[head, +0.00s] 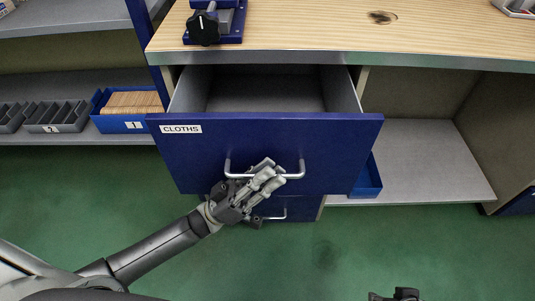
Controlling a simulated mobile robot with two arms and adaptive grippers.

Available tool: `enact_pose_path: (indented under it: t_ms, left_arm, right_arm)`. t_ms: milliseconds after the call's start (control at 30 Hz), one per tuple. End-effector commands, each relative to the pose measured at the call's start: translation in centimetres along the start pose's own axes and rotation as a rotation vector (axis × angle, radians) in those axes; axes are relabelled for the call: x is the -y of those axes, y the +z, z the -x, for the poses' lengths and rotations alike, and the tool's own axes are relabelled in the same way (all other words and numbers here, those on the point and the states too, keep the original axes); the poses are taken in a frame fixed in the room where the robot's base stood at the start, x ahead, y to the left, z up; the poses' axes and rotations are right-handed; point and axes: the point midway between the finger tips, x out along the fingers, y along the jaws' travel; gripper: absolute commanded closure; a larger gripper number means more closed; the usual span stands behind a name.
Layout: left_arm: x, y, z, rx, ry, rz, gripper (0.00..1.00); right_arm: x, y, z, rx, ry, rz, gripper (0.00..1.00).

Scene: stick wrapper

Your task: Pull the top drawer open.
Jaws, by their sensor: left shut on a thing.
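The top drawer (200,160) is blue with a white "CLOTHS" label and stands pulled out from under the wooden worktop. Its grey inside (265,92) shows and looks empty. A silver bar handle (295,175) runs across its front. My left gripper (270,175) is at the middle of this handle, shut on it, and its fingers hide part of the bar. My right gripper (396,295) shows only as a small dark tip at the bottom edge, well away from the drawer; its jaws cannot be made out.
A lower drawer handle (275,215) shows below the top drawer. The wooden worktop (300,30) holds a blue clamp-like device (213,25). Left shelves hold a blue box (125,122) and grey trays (55,116). A blue bin (368,180) sits right of the drawer. Green floor is clear.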

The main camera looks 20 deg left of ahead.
Motion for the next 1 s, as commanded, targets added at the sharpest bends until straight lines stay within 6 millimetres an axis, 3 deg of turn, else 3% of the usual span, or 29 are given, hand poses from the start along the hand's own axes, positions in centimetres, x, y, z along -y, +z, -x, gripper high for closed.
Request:
enact_pose_path:
  t_ms: [67, 100, 300, 500, 733, 1000]
  left_arm:
    - [-1.6, 0.0, 0.0, 0.003, -0.001, 0.004, 1.0]
    - [-2.3, 0.1, 0.2, 0.003, -0.001, 0.003, 1.0]
    - [-6.6, 0.7, 0.8, 0.002, -0.003, 0.005, 1.0]
    - [-10.7, 1.3, 1.4, 0.001, -0.001, 0.004, 1.0]
    - [-14.0, 1.9, 1.9, 0.001, -0.001, 0.002, 1.0]
    - [-15.5, 2.2, 2.2, 0.0, 0.0, 0.0, 1.0]
  right_arm:
    - [0.0, -0.3, 0.4, 0.0, -0.001, 0.0, 0.6]
    - [0.1, -0.2, -1.3, 0.013, -0.002, 0.001, 0.6]
    - [0.3, 0.4, -6.5, 0.039, -0.007, 0.004, 0.6]
    - [0.6, 1.7, -10.6, 0.059, -0.011, 0.008, 0.6]
    - [0.7, 3.0, -13.3, 0.072, -0.013, 0.01, 0.6]
    - [0.8, 3.7, -14.5, 0.076, -0.014, 0.012, 0.6]
